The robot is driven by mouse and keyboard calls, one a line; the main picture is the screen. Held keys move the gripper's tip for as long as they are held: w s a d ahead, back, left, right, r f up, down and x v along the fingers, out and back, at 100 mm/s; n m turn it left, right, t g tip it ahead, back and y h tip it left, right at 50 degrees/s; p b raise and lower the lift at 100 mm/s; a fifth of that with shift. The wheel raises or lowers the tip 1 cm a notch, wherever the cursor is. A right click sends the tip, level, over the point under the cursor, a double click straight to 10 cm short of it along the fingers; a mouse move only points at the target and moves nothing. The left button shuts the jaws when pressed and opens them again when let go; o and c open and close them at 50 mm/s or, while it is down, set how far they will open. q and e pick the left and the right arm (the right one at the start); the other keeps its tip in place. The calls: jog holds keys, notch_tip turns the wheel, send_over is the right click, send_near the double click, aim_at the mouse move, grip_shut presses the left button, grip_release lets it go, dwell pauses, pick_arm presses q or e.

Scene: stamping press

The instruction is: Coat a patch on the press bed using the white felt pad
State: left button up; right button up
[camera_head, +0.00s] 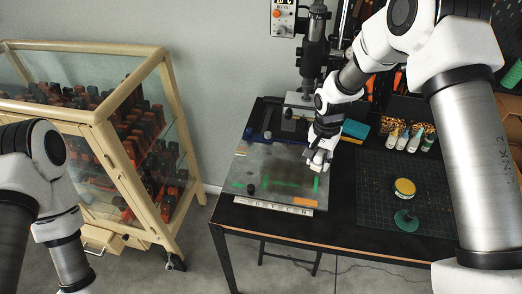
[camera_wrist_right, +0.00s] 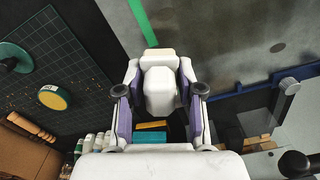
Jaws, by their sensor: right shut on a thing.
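The press bed (camera_head: 245,172) is a grey metal plate on the black table, with green strips and a darker greenish smear on it. In the right wrist view its grey surface (camera_wrist_right: 235,45) fills the upper right, with one green strip (camera_wrist_right: 142,22). My right gripper (camera_head: 318,160) is over the bed's right part. In the wrist view it is shut on the white felt pad (camera_wrist_right: 160,85), a rounded white body with a cream block at its far end. I cannot tell whether the pad touches the bed. My left gripper is out of view; only left arm links show.
A yellow-topped tin (camera_head: 404,187) and a green disc (camera_head: 406,220) are on the cutting mat (camera_head: 375,205). Several small bottles (camera_head: 403,140) stand behind it. The press column (camera_head: 314,50) rises behind the bed. A glass cabinet (camera_head: 95,120) stands at left.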

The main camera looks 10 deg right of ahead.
aim_at(320, 153)
notch_tip(320, 153, up, 2)
jog(key=shift+a+r+p, duration=0.1)
jog(key=shift+a+p, duration=0.05)
jog(key=shift+p, duration=0.45)
jog(key=shift+d+r+p, duration=0.25)
jog(key=shift+r+p, duration=0.6)
jog(key=shift+r, duration=0.35)
jog(key=shift+a, duration=0.15)
